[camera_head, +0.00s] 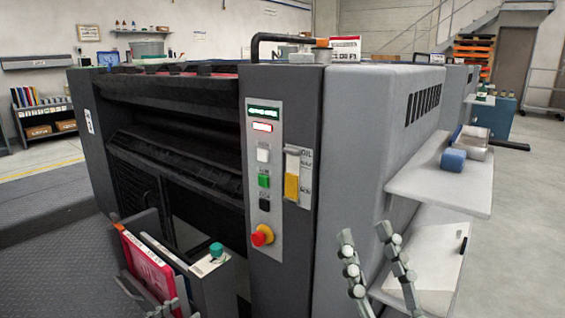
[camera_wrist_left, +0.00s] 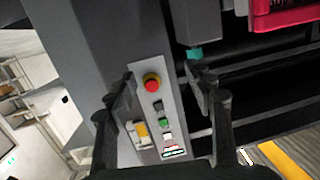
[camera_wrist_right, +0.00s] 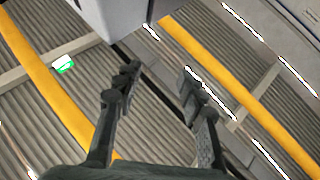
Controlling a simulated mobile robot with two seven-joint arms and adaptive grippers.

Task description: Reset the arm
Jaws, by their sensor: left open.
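My right gripper (camera_head: 380,242) shows at the bottom of the head view, in front of the press's right side, its two fingers apart. Grey finger-like bars low at the left of the head view may be my left gripper; I cannot tell.
The large grey press (camera_head: 366,120) fills the middle of the head view. Two shelves (camera_head: 436,185) jut from its right side, near my right gripper. A rack with a red ink pack (camera_head: 150,268) and a teal-capped container (camera_head: 214,262) stands at lower left. Open floor lies at right.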

